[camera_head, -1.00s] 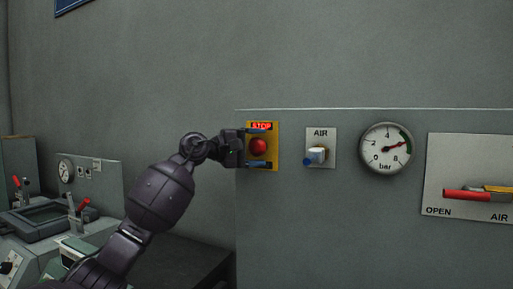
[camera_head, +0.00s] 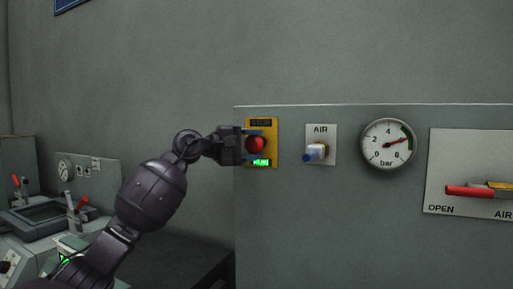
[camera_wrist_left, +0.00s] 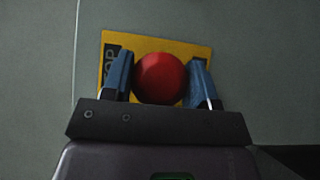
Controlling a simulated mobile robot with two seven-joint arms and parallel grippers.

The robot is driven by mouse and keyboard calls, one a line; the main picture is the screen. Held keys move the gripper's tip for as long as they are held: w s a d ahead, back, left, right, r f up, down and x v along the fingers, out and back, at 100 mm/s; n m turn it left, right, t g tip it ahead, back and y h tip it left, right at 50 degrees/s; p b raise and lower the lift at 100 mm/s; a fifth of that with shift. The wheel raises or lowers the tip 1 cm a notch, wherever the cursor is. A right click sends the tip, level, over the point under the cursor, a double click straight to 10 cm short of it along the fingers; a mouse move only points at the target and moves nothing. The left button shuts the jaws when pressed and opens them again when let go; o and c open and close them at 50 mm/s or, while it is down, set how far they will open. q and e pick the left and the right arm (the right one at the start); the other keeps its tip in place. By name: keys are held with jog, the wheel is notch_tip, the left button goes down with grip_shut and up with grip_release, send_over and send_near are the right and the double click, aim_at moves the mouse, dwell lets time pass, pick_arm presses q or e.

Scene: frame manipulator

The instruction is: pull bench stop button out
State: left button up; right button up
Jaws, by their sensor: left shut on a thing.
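The red stop button (camera_head: 257,145) sits on a yellow plate (camera_head: 271,128) on the grey panel. The plate's STOP label (camera_head: 260,122) is dark, and a green lamp (camera_head: 261,162) is lit at its lower part. My left gripper (camera_head: 257,144) reaches in from the left and is shut on the button, with one blue finger above it and one below. In the left wrist view the red button (camera_wrist_left: 160,78) fills the space between the two blue fingers of the left gripper (camera_wrist_left: 160,80). My right gripper is not in view.
A machine with levers (camera_head: 45,213) stands at the lower left.

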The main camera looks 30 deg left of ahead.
pick_arm(q)
jog(key=shift+d+f, duration=0.1)
jog(key=shift+f, duration=0.1)
jog(key=o, duration=1.2)
jog(key=shift+s+r, duration=0.15)
jog(key=shift+s, duration=0.3)
jog(key=shift+o, duration=0.2)
jog(key=shift+w, duration=0.2)
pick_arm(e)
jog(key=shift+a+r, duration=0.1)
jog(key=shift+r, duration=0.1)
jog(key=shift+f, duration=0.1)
pick_arm(q)
jog(key=shift+s+a, duration=0.2)
jog(key=shift+a, duration=0.05)
jog(key=b+v, duration=0.1)
jog(key=v, duration=0.9)
jog(key=shift+a, duration=0.15)
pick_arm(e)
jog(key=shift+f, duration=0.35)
